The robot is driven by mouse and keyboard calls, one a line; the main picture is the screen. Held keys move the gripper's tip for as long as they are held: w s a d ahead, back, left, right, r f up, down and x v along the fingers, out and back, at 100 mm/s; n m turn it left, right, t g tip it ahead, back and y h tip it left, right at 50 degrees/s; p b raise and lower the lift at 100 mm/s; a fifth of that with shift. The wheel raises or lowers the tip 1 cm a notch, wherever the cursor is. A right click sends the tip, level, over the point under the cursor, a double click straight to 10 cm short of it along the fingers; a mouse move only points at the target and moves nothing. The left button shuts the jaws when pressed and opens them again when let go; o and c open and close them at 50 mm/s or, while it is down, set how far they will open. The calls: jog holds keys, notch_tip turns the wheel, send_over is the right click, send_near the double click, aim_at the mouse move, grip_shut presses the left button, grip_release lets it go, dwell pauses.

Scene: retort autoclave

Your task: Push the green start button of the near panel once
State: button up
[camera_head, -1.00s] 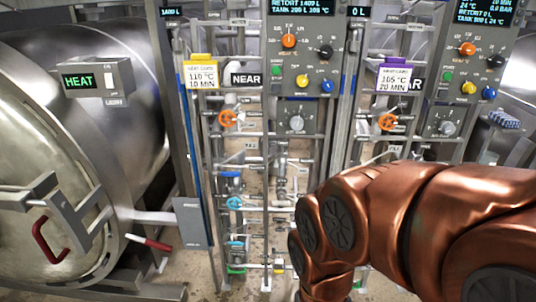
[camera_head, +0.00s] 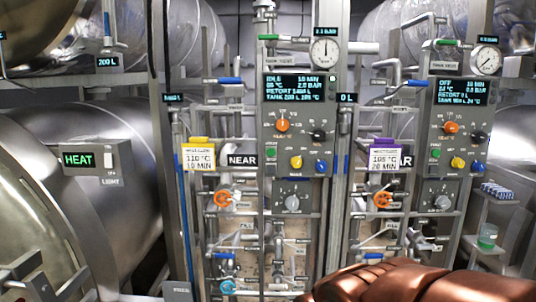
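The near panel (camera_head: 298,92) is a grey box on the frame in the middle, with a "NEAR" plate (camera_head: 242,161) to its left. Its green button (camera_head: 271,153) is at the left of the box, below an orange knob (camera_head: 282,125) and left of a yellow knob (camera_head: 296,162). The panel's dark screen (camera_head: 300,88) is lit; its top line seems to read "IDLE". My copper arm shows at the bottom right, well below the panel. My gripper is out of view, so its fingers and their distance from the button are hidden.
A similar panel (camera_head: 462,95) with its own green button (camera_head: 436,153) stands to the right. A card with a yellow top (camera_head: 199,157) and one with a purple top (camera_head: 384,157) hang beside the panels. Orange valve wheels (camera_head: 222,199) and pipes lie below. A steel vessel fills the left.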

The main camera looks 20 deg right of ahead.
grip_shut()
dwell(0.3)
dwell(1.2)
